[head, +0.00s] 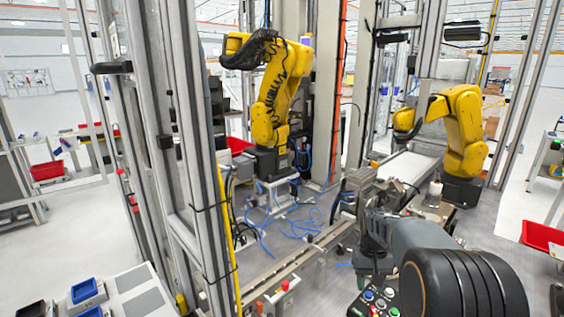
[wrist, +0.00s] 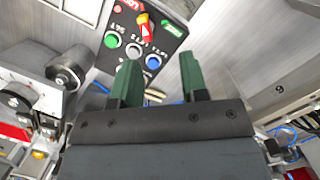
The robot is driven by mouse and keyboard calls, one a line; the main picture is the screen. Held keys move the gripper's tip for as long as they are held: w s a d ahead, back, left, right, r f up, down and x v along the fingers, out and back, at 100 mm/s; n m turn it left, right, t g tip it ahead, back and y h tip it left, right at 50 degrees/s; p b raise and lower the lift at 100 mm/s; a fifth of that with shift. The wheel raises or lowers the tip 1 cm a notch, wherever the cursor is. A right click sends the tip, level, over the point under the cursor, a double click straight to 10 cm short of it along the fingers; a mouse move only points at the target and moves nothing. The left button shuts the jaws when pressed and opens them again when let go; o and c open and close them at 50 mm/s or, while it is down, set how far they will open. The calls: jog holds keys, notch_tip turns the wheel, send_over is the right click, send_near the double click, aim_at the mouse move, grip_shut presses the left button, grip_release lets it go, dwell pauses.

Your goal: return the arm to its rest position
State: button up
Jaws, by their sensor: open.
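My gripper (wrist: 159,60) shows in the wrist view with two green fingers spread apart and nothing between them. The fingertips point toward a black control box (wrist: 167,42) with green, white and blue buttons and a red and yellow switch. I cannot tell how far the tips are from the box. In the head view, my grey and black arm (head: 415,240) reaches in at the lower right. The fingers are not clearly visible there. The control box (head: 373,303) shows below the arm, partly cut off by the frame's edge.
Two yellow robot arms (head: 275,90) (head: 465,130) stand inside a metal-framed cell. Metal posts (head: 160,120) rise at the left. Blue hoses (head: 290,232) lie on the cell deck. A red bin (head: 543,236) is at the right. Open floor (head: 60,235) shows at the left.

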jog(key=s+a+r+t, duration=0.3)
jog(key=s, duration=0.5)
jog(key=s+a+r+n+t, duration=0.1)
jog(key=s+a+r+t, duration=0.2)
jog(key=s, duration=0.6)
jog(key=shift+a, duration=0.75)
jog(key=shift+s, duration=0.15)
